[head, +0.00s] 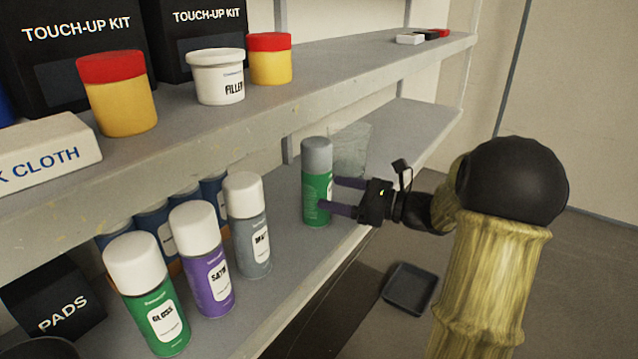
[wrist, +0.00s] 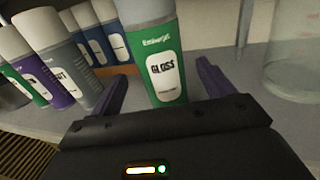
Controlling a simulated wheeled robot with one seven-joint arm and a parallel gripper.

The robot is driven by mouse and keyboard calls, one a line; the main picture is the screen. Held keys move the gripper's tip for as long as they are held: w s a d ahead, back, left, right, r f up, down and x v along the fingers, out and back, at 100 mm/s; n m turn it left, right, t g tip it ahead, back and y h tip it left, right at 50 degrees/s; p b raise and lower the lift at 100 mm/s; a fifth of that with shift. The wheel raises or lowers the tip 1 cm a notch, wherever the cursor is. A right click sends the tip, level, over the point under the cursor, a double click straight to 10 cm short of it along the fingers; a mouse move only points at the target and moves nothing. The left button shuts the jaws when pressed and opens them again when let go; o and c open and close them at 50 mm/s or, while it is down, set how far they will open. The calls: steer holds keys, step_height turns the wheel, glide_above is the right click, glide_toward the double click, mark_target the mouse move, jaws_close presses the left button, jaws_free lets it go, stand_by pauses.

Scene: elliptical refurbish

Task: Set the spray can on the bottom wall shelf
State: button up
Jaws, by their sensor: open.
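A green spray can with a grey cap (head: 317,185) stands upright on the bottom wall shelf (head: 290,255), right of the other cans. My gripper (head: 338,196) reaches in from the right at can height. In the wrist view my gripper (wrist: 160,85) is open, with a visible gap between the can and the right finger. The can's base is partly hidden by the gripper body in the wrist view.
White-capped cans, green gloss (head: 158,310), purple satin (head: 205,265) and grey matt (head: 248,230), stand to the left. A clear container (head: 350,148) stands behind the green can. The upper shelf (head: 330,75) overhangs, bearing tubs and boxes. A dark tray (head: 408,290) lies below right.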

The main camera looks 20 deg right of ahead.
steer(key=p+v, duration=0.1)
steer(key=v, duration=0.4)
steer(key=shift+w, duration=0.1)
stand_by(0.7)
